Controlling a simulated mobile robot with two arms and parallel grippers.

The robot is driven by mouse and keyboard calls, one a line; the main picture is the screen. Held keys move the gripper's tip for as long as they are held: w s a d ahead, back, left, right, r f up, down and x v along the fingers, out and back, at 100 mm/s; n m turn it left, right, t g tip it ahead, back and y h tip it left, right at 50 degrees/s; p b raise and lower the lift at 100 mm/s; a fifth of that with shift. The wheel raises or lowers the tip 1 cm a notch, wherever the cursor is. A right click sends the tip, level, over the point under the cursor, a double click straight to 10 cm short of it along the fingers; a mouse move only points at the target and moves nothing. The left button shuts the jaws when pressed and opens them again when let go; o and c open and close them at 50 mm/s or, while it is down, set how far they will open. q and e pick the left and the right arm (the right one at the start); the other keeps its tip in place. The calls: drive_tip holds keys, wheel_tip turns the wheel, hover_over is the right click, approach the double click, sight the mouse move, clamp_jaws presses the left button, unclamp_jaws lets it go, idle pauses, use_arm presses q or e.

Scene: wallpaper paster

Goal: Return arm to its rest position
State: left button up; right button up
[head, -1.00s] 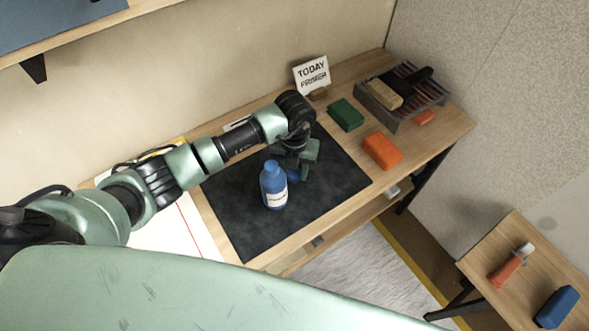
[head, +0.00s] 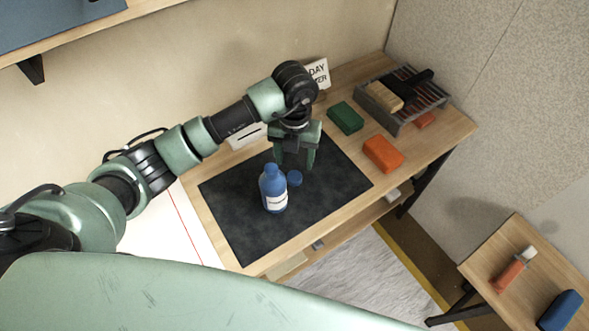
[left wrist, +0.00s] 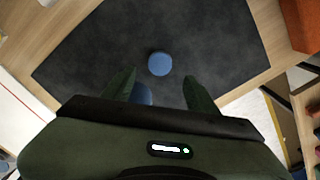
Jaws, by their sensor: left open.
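My left gripper (head: 296,157) is open and empty, pointing down above the dark mat (head: 235,226). In the left wrist view its two fingers (left wrist: 160,88) are spread apart over the mat. A blue bottle (head: 273,190) with a white label stands upright on the mat, in front of the gripper. My right gripper is not in view.
A sign (head: 318,74), partly hidden by my arm, stands at the back. A green block (head: 345,117), an orange block (head: 382,154) and a grey rack (head: 395,121) with brushes are to the right. A side table (head: 507,247) holds an orange-handled tool and a blue block.

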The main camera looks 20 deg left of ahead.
use_arm(q)
drive_tip(key=shift+r, duration=2.35)
